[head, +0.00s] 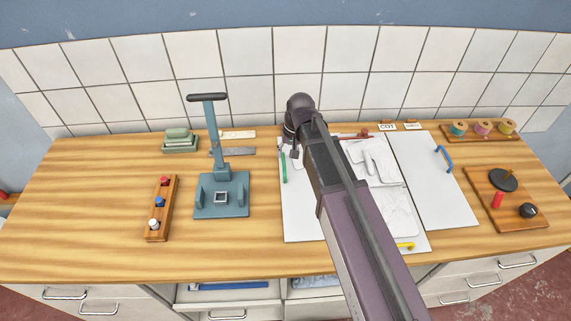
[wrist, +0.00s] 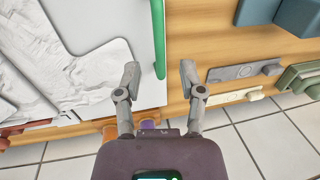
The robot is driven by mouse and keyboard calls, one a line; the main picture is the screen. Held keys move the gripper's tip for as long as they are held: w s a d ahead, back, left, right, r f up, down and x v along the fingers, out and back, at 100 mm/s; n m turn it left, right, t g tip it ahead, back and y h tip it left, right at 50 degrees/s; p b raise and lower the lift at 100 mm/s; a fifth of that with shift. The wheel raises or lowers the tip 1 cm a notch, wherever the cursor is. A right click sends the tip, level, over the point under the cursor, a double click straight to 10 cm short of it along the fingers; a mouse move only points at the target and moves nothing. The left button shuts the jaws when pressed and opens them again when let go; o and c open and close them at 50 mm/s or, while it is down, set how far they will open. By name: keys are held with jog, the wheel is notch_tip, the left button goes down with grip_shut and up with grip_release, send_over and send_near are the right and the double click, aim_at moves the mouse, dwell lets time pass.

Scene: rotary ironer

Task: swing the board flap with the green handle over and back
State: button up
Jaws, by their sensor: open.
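The green handle (head: 284,167) is a thin bar along the left edge of the white board flap (head: 302,222), which lies flat on the worktop. In the wrist view the green handle (wrist: 158,38) runs down from the top edge, and its near end shows between my fingertips. My gripper (wrist: 159,76) is open and empty; I cannot tell whether it touches the handle. In the head view my gripper (head: 289,140) is just beyond the handle's far end. My arm hides much of the flap. Crumpled white cloth (wrist: 70,65) shows beside the flap's plain surface.
Right of my arm are a yellow handle (head: 405,246) and a white panel (head: 432,190) with a blue handle (head: 444,158). A blue-grey press (head: 222,195) stands left. The tiled wall (head: 300,75) is close behind. Bare worktop lies at the far left.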

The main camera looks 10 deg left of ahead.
aim_at(284, 163)
jog(key=shift+s+a+f+b, duration=0.1)
jog(key=shift+a+f+b, duration=0.05)
jog(key=shift+f+b, duration=0.65)
jog(key=shift+a+f+b, duration=0.15)
jog(key=shift+f+b, duration=0.45)
jog(key=shift+f, duration=0.3)
grip_shut()
